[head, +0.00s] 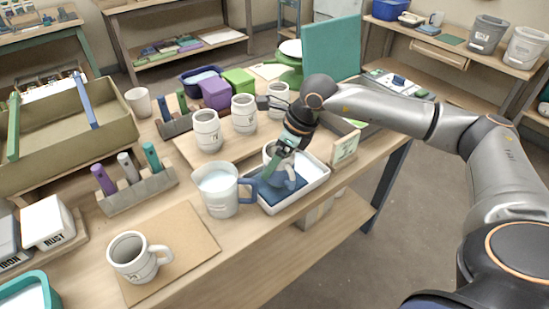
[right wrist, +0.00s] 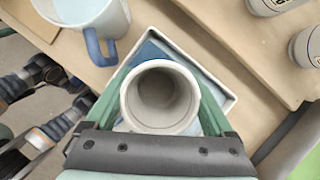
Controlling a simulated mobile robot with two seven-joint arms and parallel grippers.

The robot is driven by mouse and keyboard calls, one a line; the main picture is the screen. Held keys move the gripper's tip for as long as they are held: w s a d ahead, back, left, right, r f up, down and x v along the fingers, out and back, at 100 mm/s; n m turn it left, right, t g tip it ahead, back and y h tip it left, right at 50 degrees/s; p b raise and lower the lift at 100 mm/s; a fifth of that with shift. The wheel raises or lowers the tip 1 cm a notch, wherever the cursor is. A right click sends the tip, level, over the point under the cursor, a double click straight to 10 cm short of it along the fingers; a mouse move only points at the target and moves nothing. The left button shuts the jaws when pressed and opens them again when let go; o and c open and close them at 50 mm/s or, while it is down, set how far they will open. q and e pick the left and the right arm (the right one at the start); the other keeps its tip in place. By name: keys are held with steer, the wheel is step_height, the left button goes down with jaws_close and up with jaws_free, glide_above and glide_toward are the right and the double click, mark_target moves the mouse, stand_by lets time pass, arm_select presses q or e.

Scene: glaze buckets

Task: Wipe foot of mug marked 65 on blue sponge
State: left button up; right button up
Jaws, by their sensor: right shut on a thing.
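My right gripper (right wrist: 162,82) is shut on a pale grey mug, its fingers on either side of the wall. The mug (right wrist: 160,97) is upright, its open mouth facing the wrist camera; its mark is hidden. In the head view the right gripper (head: 280,163) is over the white tray (head: 322,172) and hides part of the mug. The blue sponge (head: 266,192) lies in this tray, under the mug, and its corner also shows in the right wrist view (right wrist: 150,52). I cannot tell whether the foot touches it. My left gripper is not in view.
A white bucket with a blue handle (head: 220,194) stands close left of the tray. Another mug (head: 132,258) stands on a brown board at the front. Several cups, including one cup (head: 207,133), stand behind on a wooden board. A small sign (head: 344,148) is right of the tray.

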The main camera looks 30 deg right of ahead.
steer(key=shift+f, duration=0.3)
steer(key=shift+f+b, duration=0.15)
steer(key=shift+b, duration=0.25)
